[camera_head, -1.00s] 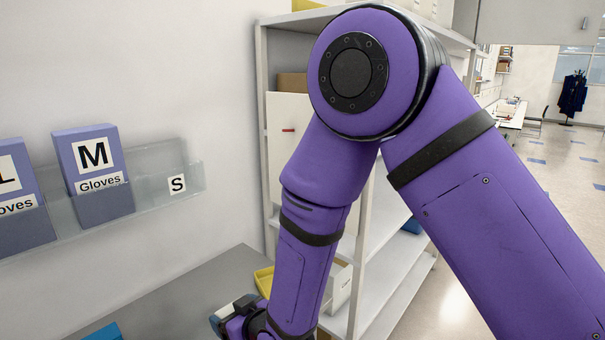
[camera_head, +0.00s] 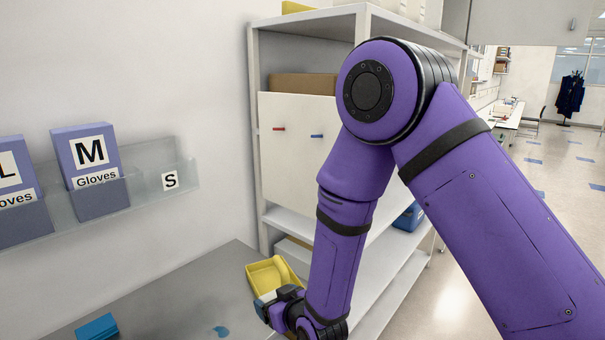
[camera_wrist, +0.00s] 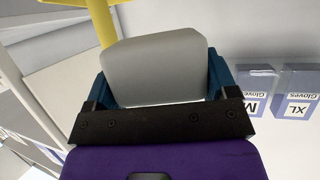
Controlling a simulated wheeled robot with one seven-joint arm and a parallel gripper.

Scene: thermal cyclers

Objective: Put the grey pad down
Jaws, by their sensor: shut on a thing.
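The grey pad (camera_wrist: 157,66) is a pale block with rounded corners. In the wrist view it sits between the two teal fingers of my gripper (camera_wrist: 166,82), which are shut on it at its left and right sides. In the head view my gripper (camera_head: 264,306) is low in the picture, over or beside the grey counter (camera_head: 180,298), just in front of the yellow tray (camera_head: 252,277). Only a small pale edge shows at the fingers there. I cannot tell whether the pad touches the counter.
A blue item (camera_head: 97,327) and a flat blue patch (camera_head: 220,331) are on the counter. A clear wall rack holds glove boxes (camera_head: 90,160). A white shelf unit (camera_head: 290,190) stands behind my arm. The counter's middle is mostly clear.

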